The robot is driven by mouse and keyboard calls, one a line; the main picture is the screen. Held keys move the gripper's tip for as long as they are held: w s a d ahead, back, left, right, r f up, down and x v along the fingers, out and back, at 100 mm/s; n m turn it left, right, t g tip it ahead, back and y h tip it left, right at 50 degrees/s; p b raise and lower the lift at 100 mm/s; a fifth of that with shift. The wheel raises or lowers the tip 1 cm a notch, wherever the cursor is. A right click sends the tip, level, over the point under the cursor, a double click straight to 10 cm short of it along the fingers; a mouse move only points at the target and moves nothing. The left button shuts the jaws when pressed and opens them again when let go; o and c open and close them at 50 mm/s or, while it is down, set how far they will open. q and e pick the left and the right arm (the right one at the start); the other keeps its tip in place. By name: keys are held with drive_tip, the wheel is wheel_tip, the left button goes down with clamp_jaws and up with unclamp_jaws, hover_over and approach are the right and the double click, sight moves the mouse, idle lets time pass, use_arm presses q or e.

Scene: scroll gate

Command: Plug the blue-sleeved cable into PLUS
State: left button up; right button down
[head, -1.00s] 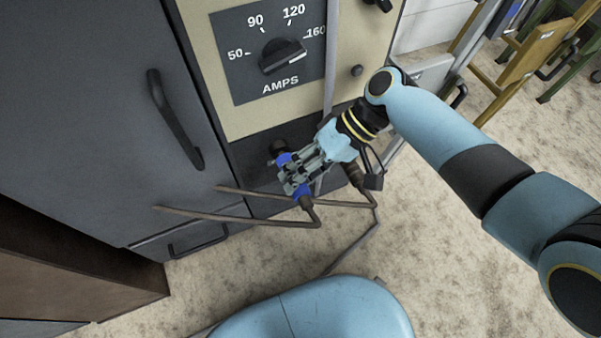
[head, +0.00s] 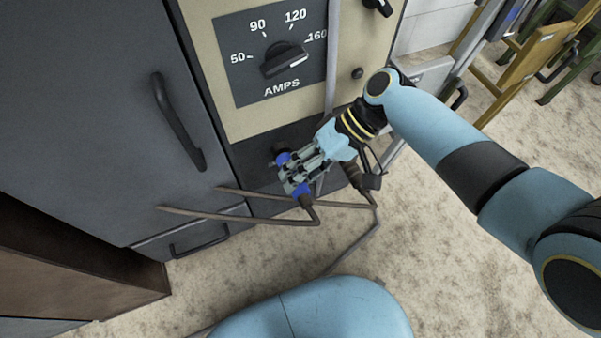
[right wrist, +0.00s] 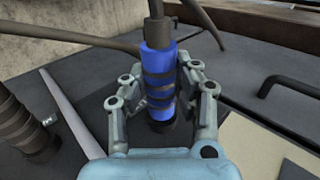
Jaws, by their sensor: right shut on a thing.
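My right gripper (head: 292,177) is shut on the blue-sleeved cable (head: 302,189), in front of the dark lower panel of the machine. In the right wrist view the fingers (right wrist: 160,105) sit on both sides of the blue sleeve (right wrist: 158,65), which has dark bands. The brown cable leaves its far end. The sleeve's near end is at a dark round part (right wrist: 160,127); I cannot tell whether it is seated there. A dark round knob or socket (head: 279,147) shows just past the gripper. No PLUS label is readable. My left gripper is not in view.
A second cable with a dark ribbed plug (head: 352,173) is right of the gripper; a ribbed plug also shows in the right wrist view (right wrist: 22,125). A thin grey bar (head: 332,60) runs down the machine front. The AMPS dial (head: 286,60) is above. Speckled floor is open below.

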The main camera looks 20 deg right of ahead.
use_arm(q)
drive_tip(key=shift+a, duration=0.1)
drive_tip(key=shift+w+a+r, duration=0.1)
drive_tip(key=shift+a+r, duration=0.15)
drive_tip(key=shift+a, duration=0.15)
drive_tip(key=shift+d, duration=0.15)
use_arm(e)
drive_tip(key=shift+w, duration=0.2)
drive_tip(key=shift+p, duration=0.3)
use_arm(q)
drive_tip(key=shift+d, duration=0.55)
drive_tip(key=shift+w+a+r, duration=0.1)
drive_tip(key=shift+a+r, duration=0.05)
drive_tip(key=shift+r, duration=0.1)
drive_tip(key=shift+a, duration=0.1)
